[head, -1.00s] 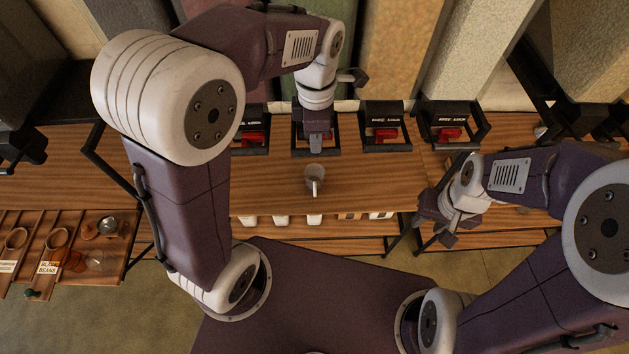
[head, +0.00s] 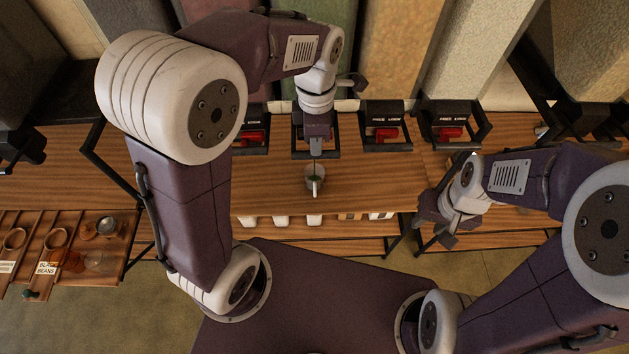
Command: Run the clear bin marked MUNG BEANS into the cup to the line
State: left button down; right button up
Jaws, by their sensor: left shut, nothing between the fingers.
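The clear bin (head: 326,50) with green contents stands behind my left arm, its label hidden. Its dispenser mouth is mostly covered by my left gripper (head: 316,152), which is shut with nothing between its fingers, at the front of the dispenser. A cup (head: 315,186) with a pale handle stands on the wooden counter just below. The line and fill level are too small to tell. My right gripper (head: 447,222) is over the right part of the counter, away from the cup; its fingers are unclear.
Neighbouring dispensers with red levers stand left (head: 252,136) and right (head: 386,134) of this one. Another is farther right (head: 450,132). A wooden rack (head: 70,250) with bowls and a BLACK BEANS label is at lower left. The counter (head: 370,185) right of the cup is clear.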

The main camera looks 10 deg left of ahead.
pick_arm(q)
jog(key=shift+f, duration=0.25)
jog(key=shift+w+f, duration=0.1)
jog(key=shift+f, duration=0.4)
dwell(0.5)
dwell(1.4)
